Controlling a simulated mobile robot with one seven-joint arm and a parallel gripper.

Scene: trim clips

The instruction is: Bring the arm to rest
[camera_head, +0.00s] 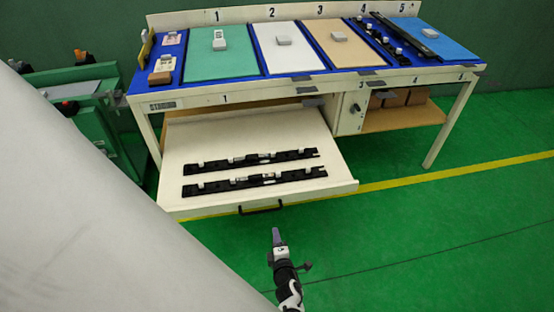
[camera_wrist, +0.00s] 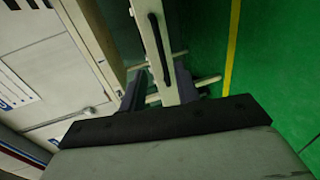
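My arm reaches up from the bottom of the head view, and my gripper (camera_head: 277,236) is in front of the pulled-out drawer (camera_head: 337,182). In the wrist view, my gripper (camera_wrist: 158,84) has its two dark fingers apart, with nothing held between them. The drawer's pale front and black handle (camera_wrist: 159,48) show beyond the fingers. In the head view the black handle (camera_head: 261,208) lies just up and left of the gripper and appears apart from it.
The drawer holds two black trim strips (camera_head: 250,160) with pale clips. Above it stands a workbench (camera_head: 240,95) with numbered, coloured mats. Cardboard boxes (camera_head: 395,98) sit on a lower shelf at right. A green cart (camera_head: 95,120) stands at left. Green floor (camera_head: 430,220) is clear at right.

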